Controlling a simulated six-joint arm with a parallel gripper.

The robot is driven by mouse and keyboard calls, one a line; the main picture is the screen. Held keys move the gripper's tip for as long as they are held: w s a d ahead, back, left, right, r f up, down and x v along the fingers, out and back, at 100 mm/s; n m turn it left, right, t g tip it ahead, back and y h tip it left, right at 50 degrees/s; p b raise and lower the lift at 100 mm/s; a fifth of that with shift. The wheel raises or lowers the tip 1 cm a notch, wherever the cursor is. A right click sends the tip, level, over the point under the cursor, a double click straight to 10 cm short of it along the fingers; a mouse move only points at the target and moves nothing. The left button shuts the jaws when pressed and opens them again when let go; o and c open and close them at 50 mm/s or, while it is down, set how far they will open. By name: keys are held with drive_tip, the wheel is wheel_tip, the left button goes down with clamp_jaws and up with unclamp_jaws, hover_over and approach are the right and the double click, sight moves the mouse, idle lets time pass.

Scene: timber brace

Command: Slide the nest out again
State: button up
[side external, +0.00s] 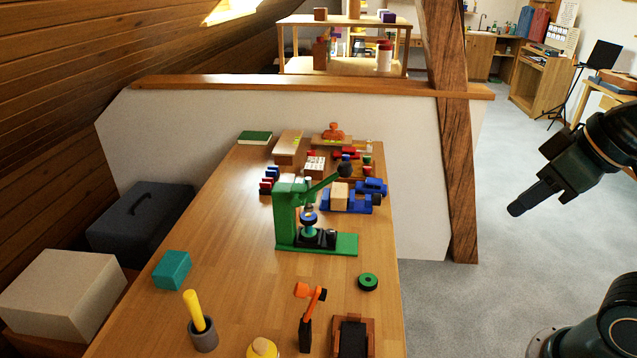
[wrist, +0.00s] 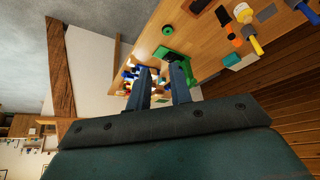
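A green press (side external: 284,222) stands upright mid-table, its lever slanting up to a dark knob on the right. A dark nest (side external: 318,241) appears to sit on the press's base under the ram, with small dark round parts on it; how far in it sits I cannot tell. A blue and teal piece is just above it. The press shows partly in the wrist view (wrist: 178,58), behind the fingers; the nest cannot be made out there. My gripper (side external: 516,208) is off the table's right side, well away from the press. Its fingers (wrist: 160,72) are apart and nothing shows between them.
A green ring (side external: 368,282), an orange-and-black tool (side external: 308,310) and a mortar with a yellow pestle (side external: 202,330) are on the near table. A blue fixture with a wooden block (side external: 340,195) stands behind the press. A timber post (side external: 455,150) rises beyond the right edge.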

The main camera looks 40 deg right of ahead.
drive_tip(key=o, duration=0.3)
drive_tip(key=shift+w+r, duration=0.1)
drive_tip(key=shift+w, duration=0.1)
drive_tip(key=shift+o, duration=0.6)
drive_tip(key=shift+w+r, duration=0.1)
drive_tip(key=shift+w, duration=0.25)
drive_tip(key=w+n+t+y, duration=0.1)
drive_tip(key=w+n, duration=0.1)
drive_tip(key=w, duration=1.5)
drive_tip(key=w+d+f+t+y, duration=0.1)
drive_tip(key=w+f, duration=0.2)
drive_tip(key=w, duration=0.4)
drive_tip(key=w+d+f+n+t, duration=0.1)
drive_tip(key=w+d+f, duration=0.15)
drive_tip(key=w, duration=0.45)
drive_tip(key=w+d+f+t+y, duration=0.1)
drive_tip(key=w+f, duration=0.3)
drive_tip(key=w, duration=0.3)
drive_tip(key=a+f+n+g, duration=0.3)
drive_tip(key=f+g, duration=0.2)
drive_tip(key=f, duration=1.1)
drive_tip(key=shift+s+f+g+h, duration=0.2)
drive_tip(key=shift+f+g+h, duration=0.1)
drive_tip(key=shift+g+h, duration=0.1)
